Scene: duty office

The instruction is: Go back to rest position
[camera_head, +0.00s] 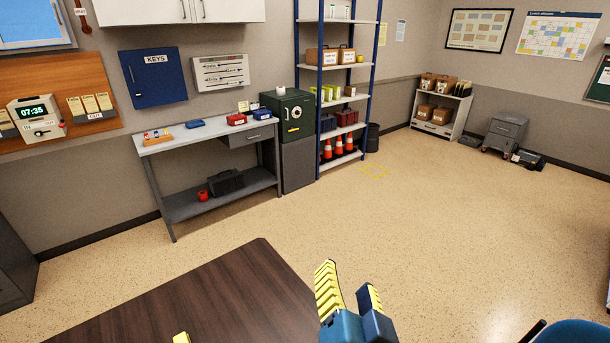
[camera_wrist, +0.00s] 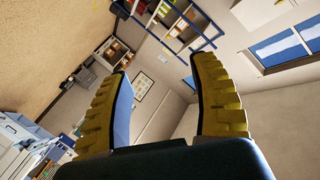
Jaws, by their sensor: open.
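My gripper (camera_head: 350,287) shows at the bottom of the head view, right of the dark wooden desk's corner. Its two yellow ribbed fingers are apart and point upward in the picture, with nothing between them. In the wrist view my gripper (camera_wrist: 165,95) also shows open and empty, with a tilted view of the room beyond the fingers. The wrist and arm behind the fingers are mostly out of the head view.
The dark wooden desk (camera_head: 215,295) fills the lower left, with a small yellow thing (camera_head: 181,338) at its edge. A blue chair (camera_head: 570,333) is at lower right. A grey workbench (camera_head: 205,131), a green safe (camera_head: 290,115) and shelves (camera_head: 337,67) stand along the wall. The middle floor is clear.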

